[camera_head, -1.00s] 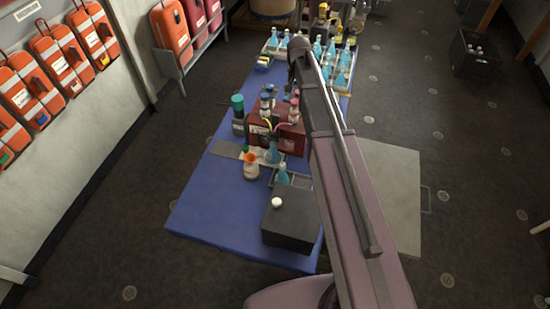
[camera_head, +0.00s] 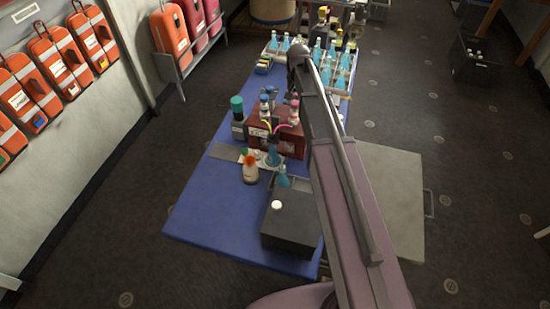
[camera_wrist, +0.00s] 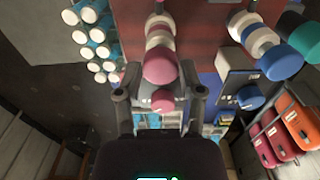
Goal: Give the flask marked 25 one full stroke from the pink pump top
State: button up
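The pink pump top (camera_head: 295,103) stands on the dark red box (camera_head: 291,146), right of a blue pump top (camera_head: 264,106). In the wrist view the pink pump top (camera_wrist: 161,68) is just beyond my fingertips, with a smaller pink part (camera_wrist: 162,101) seen between the fingers. My gripper (camera_wrist: 160,95) is open, one finger on each side, and appears to hold nothing; contact cannot be told. One blue flask (camera_head: 273,156) stands at the front of the box and another (camera_head: 283,178) nearer me. No 25 mark is readable. My arm hides the gripper in the head view.
A white bottle with an orange top (camera_head: 250,172) stands left of the flasks. A teal-capped bottle (camera_head: 238,118) is left of the red box. More flasks stand at the far end.

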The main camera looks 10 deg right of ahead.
jog(key=shift+c, duration=0.7)
jog(key=shift+d+r+p, duration=0.1)
jog(key=shift+r+p, duration=1.95)
jog(key=shift+p, duration=0.05)
jog(key=shift+f+b, duration=2.05)
dwell(1.3)
jog(key=o, duration=0.8)
jog(key=shift+o, duration=0.2)
jog(key=shift+r, duration=0.1)
jog(key=shift+r+p, duration=3.5)
jog(key=shift+p, duration=0.05)
